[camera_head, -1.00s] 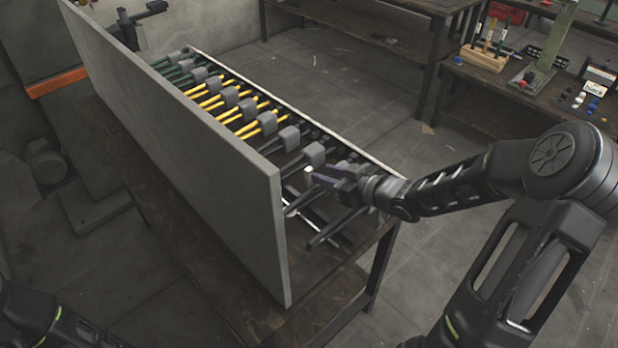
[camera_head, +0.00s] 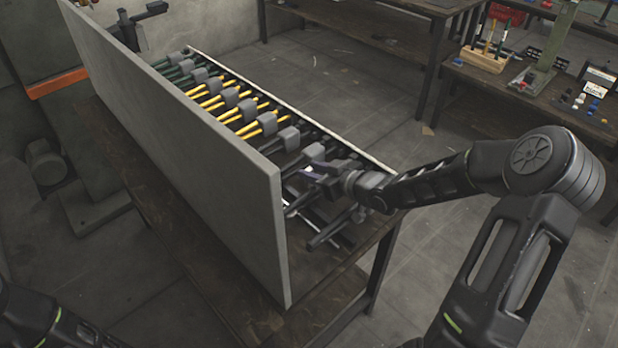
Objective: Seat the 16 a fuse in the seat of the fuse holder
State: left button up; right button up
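My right gripper (camera_head: 318,171) reaches in from the right over the near end of a rack on the bench. Its fingers are small and dark here, and I cannot tell whether they are open or shut. A small pale spot shows near the fingertips; I cannot tell whether it is the 16 A fuse. I cannot make out the fuse holder or its seat; part of the rack is hidden by the panel and my arm. My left arm shows only at the bottom left corner, and its gripper is out of view.
A tall grey panel (camera_head: 185,150) stands along the left side of the bench (camera_head: 345,285). Behind it lie several tools with yellow handles (camera_head: 248,118) and green handles. A second bench (camera_head: 490,85) at the back right carries small blue and white items.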

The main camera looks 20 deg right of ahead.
jog(key=shift+c, duration=0.4)
grip_shut()
